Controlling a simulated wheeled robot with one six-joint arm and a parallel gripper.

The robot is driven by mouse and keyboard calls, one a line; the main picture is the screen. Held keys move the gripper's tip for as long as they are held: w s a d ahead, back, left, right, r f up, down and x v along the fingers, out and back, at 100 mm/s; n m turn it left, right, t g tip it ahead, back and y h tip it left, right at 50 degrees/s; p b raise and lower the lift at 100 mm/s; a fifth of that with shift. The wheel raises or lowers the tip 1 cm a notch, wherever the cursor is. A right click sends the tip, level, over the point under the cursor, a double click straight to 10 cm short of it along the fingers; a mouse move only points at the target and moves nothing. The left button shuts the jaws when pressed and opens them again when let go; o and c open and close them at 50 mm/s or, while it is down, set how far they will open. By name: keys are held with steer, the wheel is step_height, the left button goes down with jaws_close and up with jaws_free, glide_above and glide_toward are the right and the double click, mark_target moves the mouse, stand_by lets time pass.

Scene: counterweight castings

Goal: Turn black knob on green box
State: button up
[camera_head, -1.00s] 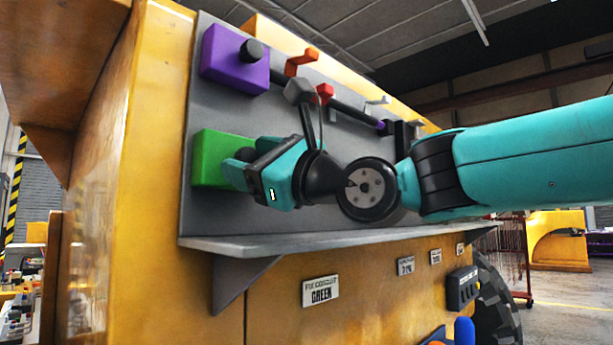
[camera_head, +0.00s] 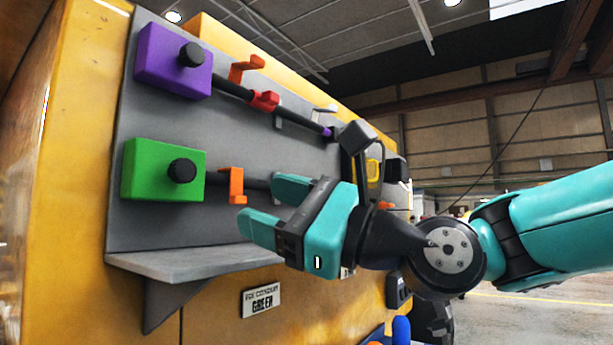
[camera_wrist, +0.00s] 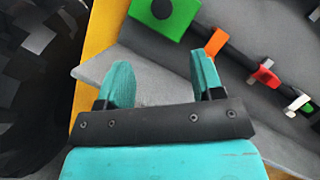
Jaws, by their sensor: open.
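The green box (camera_head: 150,169) is fixed to the grey panel at lower left in the head view. Its black knob (camera_head: 182,171) faces outward and is in plain sight. My gripper (camera_head: 256,208) is open and empty, to the right of the green box and slightly lower, apart from the knob. In the wrist view the green box (camera_wrist: 178,22) is at the top, with the black knob (camera_wrist: 162,8) on it, beyond the open fingers (camera_wrist: 160,78).
A purple box (camera_head: 160,68) with its own black knob (camera_head: 191,55) is above. An orange bracket (camera_head: 236,184) and dark bar stand right of the green box. A red piece (camera_head: 264,101) is on the upper bar. A grey ledge (camera_head: 190,264) juts out below.

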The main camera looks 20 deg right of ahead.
steer(key=shift+v, duration=2.1)
steer(key=shift+s+r, duration=0.1)
steer(key=shift+r, duration=0.05)
steer(key=s+a+f+n+g+h+b, duration=0.2)
steer(key=f+n+g+h, duration=0.15)
steer(key=f+n, duration=0.55)
steer(key=s+a+f+n+g+h+b, duration=0.25)
steer(key=f+n+g, duration=0.25)
steer(key=f, duration=0.8)
steer(key=s+d+f+n+g+h+b, duration=0.1)
steer(key=s+d+f+n+g+h, duration=0.1)
steer(key=f+n, duration=0.3)
steer(key=s+d+f+n+g+h+b, duration=0.2)
steer(key=s+d+f+n+g+h, duration=0.1)
steer(key=f+n, duration=0.3)
step_height(320, 180, down, 3)
steer(key=shift+s+r+h, duration=0.2)
steer(key=shift+s+h, duration=0.3)
steer(key=shift+s, duration=0.4)
steer(key=shift+g, duration=0.25)
